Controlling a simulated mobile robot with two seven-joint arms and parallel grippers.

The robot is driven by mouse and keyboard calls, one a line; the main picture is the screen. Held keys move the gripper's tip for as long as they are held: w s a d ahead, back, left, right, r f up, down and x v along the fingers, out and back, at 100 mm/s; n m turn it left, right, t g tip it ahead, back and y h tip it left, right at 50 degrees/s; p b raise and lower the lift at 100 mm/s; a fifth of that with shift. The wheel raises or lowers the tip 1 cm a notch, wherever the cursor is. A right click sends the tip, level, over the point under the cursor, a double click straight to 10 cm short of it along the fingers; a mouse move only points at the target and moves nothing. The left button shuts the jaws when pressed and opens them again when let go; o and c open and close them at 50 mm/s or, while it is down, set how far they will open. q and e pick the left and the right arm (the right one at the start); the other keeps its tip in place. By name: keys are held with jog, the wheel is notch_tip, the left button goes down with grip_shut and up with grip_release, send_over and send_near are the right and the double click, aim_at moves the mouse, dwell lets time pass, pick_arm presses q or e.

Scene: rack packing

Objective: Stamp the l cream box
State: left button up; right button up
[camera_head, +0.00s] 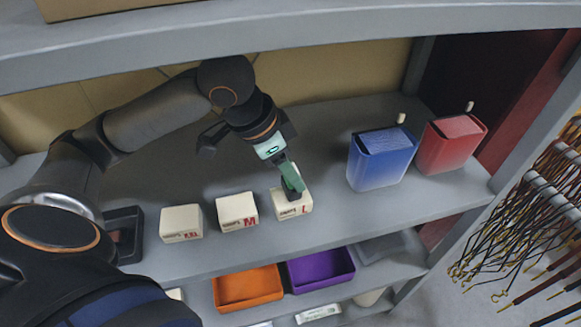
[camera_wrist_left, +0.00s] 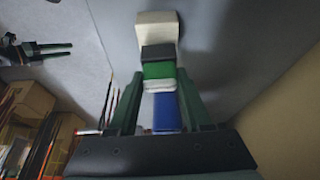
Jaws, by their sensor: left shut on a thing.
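The L cream box (camera_head: 293,208) stands on the grey shelf, rightmost of three cream boxes, with a red L on its front. My left gripper (camera_head: 290,178) is right above it, shut on a stamp (camera_head: 292,194) with a dark base. The base is at the top of the box; I cannot tell if it presses. In the left wrist view the stamp (camera_wrist_left: 158,70) shows a black base, green and white bands and a blue part between the fingers, with the cream box (camera_wrist_left: 158,27) beyond. My right gripper (camera_wrist_left: 55,48) shows there at the left, its fingers apart and empty.
The M box (camera_head: 237,212) and XXL box (camera_head: 181,223) stand to the left, near a dark tray (camera_head: 125,235). A blue container (camera_head: 382,160) and a red one (camera_head: 452,142) stand to the right. Orange (camera_head: 247,289) and purple (camera_head: 321,269) bins sit below. An upper shelf (camera_head: 300,30) hangs overhead.

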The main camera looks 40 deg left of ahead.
pick_arm(q)
jog(key=shift+f, duration=0.45)
dwell(0.3)
jog(key=shift+s+f+p, duration=0.1)
jog(key=shift+f+p, duration=0.05)
jog(key=shift+p, duration=0.15)
dwell(2.0)
